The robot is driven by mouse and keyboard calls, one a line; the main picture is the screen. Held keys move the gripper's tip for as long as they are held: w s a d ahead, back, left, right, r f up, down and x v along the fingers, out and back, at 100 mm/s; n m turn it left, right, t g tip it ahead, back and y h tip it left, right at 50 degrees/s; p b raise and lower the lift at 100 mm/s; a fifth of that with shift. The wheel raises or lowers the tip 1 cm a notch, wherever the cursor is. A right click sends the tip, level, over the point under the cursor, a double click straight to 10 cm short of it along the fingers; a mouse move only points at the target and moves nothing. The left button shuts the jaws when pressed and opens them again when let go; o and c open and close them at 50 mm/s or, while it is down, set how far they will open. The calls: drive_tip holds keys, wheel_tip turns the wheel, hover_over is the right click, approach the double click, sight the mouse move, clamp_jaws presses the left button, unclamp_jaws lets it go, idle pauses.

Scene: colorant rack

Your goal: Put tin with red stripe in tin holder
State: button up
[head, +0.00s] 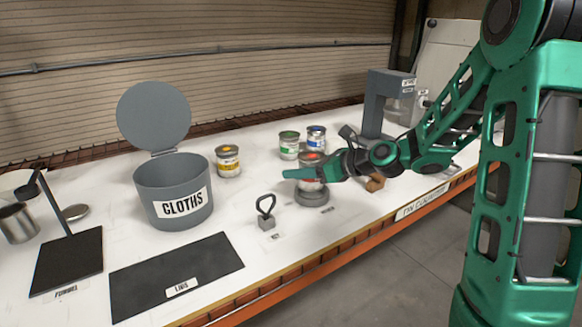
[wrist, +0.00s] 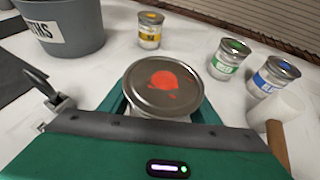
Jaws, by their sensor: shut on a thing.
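The tin with the red stripe (head: 311,158) is upright between the fingers of my gripper (head: 303,173), which is shut on it. In the wrist view, its round grey lid (wrist: 163,87) carries a splash of red paint, and the green fingers of my gripper (wrist: 163,106) lie on both sides. The stripe is mostly hidden by the fingers. A round grey base, seemingly the tin holder (head: 312,197), is directly under the tin. I cannot tell whether the tin rests in it or hangs just above it.
Tins with yellow (head: 228,161), green (head: 289,146) and blue (head: 316,138) labels stand behind. A grey cloths bin (head: 165,190) with an open lid is at left. A small clip-like stand (head: 266,213) is near the holder. A grey post (head: 374,105) rises behind my arm.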

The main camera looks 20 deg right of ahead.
drive_tip(key=shift+w+d+f, duration=0.1)
drive_tip(key=shift+d+f, duration=0.05)
drive_tip(key=shift+f, duration=1.9)
drive_tip(key=o, duration=1.2)
drive_tip(key=v, duration=1.2)
